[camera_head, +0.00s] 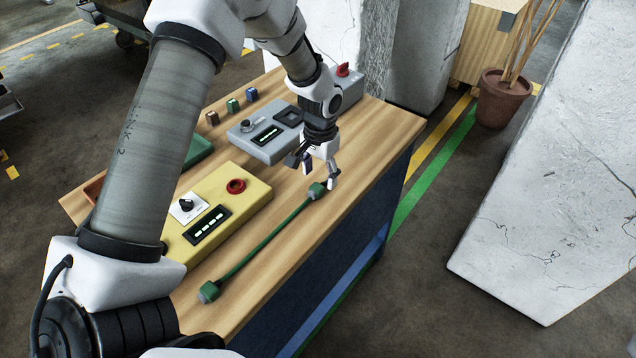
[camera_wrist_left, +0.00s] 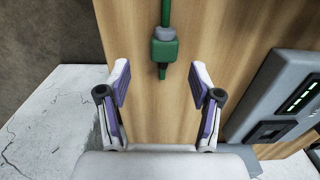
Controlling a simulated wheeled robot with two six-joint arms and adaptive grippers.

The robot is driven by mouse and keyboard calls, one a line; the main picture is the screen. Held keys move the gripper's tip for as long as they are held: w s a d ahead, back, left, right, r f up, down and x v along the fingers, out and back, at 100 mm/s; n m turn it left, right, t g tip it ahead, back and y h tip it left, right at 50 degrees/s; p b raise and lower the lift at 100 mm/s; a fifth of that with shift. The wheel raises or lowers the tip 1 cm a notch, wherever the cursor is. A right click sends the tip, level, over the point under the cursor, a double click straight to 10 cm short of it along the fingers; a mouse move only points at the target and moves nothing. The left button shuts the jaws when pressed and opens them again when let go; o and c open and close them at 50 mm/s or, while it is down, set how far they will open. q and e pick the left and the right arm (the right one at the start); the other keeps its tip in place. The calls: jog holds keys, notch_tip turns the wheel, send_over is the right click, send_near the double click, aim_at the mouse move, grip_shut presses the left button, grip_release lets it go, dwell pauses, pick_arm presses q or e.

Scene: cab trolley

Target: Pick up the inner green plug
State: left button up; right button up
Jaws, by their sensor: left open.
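A green cable (camera_head: 262,243) lies on the wooden table with a green plug at each end. The far plug (camera_head: 317,190) has a grey collar; it also shows in the left wrist view (camera_wrist_left: 164,49). The near plug (camera_head: 209,292) lies by the table's front edge. I cannot tell by looks which one is called inner. My left gripper (camera_head: 319,171) is open and empty beside and slightly above the far plug. In the left wrist view the gripper (camera_wrist_left: 160,78) has its fingers apart, with the far plug's dark tip lined up between them, just beyond the fingertips. My right gripper is out of view.
A yellow control box (camera_head: 226,198) with a red button stands left of the cable. A grey control box (camera_head: 262,140) stands behind it. Small coloured blocks (camera_head: 232,105) and a green tray (camera_head: 198,152) are farther left. The wood right of the cable is clear to the table edge.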

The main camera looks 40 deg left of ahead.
aim_at(318, 186)
pick_arm(q)
jog(key=f, duration=0.3)
jog(key=f+p, duration=0.1)
jog(key=shift+a+f, duration=0.2)
jog(key=shift+a, duration=0.2)
jog(key=shift+a+f, duration=0.15)
jog(key=shift+f, duration=0.1)
jog(key=shift+d+r, duration=0.2)
jog(key=shift+d, duration=0.05)
jog(key=c, duration=0.3)
jog(key=shift+s+d+r, duration=0.1)
jog(key=shift+s+d, duration=0.05)
jog(key=c, duration=0.6)
grip_shut()
